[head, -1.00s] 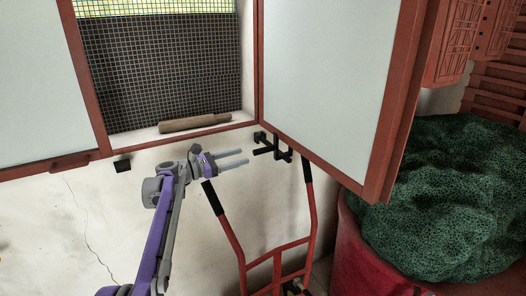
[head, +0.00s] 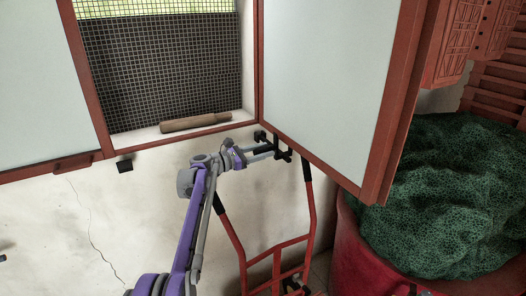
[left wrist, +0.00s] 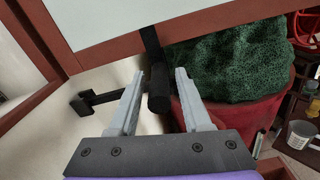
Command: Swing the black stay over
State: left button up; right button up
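The black stay (head: 285,151) is a dark metal piece just under the window, by the lower edge of the right shutter. In the left wrist view its thick round end (left wrist: 159,101) is between my left fingers, with a gap visible beside it. My left gripper (head: 271,151) reaches it from the left, fingers apart; it also shows in the left wrist view (left wrist: 159,74). Whether a finger touches the stay I cannot tell. My right gripper is not in view.
The open right shutter (head: 325,80) hangs just above and right of the gripper. A red hand truck (head: 276,262) leans below. A red tub (head: 362,243) with green netting (head: 440,200) stands at right. A wooden roller (head: 195,122) lies on the sill. Bare wall is at lower left.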

pick_arm(q)
grip_shut()
dwell(1.2)
